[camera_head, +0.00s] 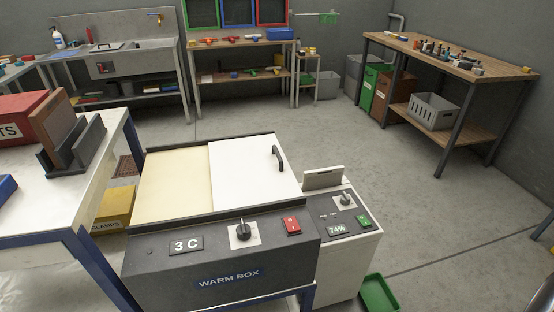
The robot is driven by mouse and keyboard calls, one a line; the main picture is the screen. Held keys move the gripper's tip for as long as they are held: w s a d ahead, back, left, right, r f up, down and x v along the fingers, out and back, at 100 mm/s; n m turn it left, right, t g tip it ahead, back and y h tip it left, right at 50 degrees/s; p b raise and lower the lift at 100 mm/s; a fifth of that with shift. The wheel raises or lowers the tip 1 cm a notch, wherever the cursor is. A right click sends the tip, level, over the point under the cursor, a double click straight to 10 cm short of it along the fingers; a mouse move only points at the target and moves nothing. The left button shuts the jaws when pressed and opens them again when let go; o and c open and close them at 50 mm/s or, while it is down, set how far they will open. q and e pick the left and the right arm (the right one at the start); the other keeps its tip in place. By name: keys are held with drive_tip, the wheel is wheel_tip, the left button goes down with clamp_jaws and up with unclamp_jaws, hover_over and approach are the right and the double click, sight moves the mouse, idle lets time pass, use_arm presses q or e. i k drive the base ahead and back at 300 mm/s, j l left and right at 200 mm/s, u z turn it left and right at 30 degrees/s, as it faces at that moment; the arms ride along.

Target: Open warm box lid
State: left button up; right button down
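The warm box (230,279) stands in the near middle, dark grey, with its name on the front. A "3 C" display (186,245), a round knob (243,233) and a red switch (292,225) sit on its front panel. Its top has two parts. The right part is a white lid panel (245,172) with a black handle (279,158) at its right side. The left part is cream (172,186); I cannot tell whether it is a second panel or the box's inside. Neither of my grippers is in view.
A grey unit (344,240) showing 74% adjoins the box at right, with a small raised flap (323,178). A white table (50,206) with a red box (22,118) is close at left. A green tray (379,293) lies at lower right. The floor behind is open.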

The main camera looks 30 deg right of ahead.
sight(252, 171)
drive_tip(key=l+z, duration=0.15)
drive_tip(key=l, duration=0.25)
drive_tip(key=i+l+z, duration=0.2)
drive_tip(key=l, duration=0.2)
drive_tip(key=i+l+z, duration=0.15)
drive_tip(key=l, duration=0.25)
drive_tip(key=l+z, duration=0.15)
drive_tip(key=l, duration=0.25)
drive_tip(key=i, duration=0.05)
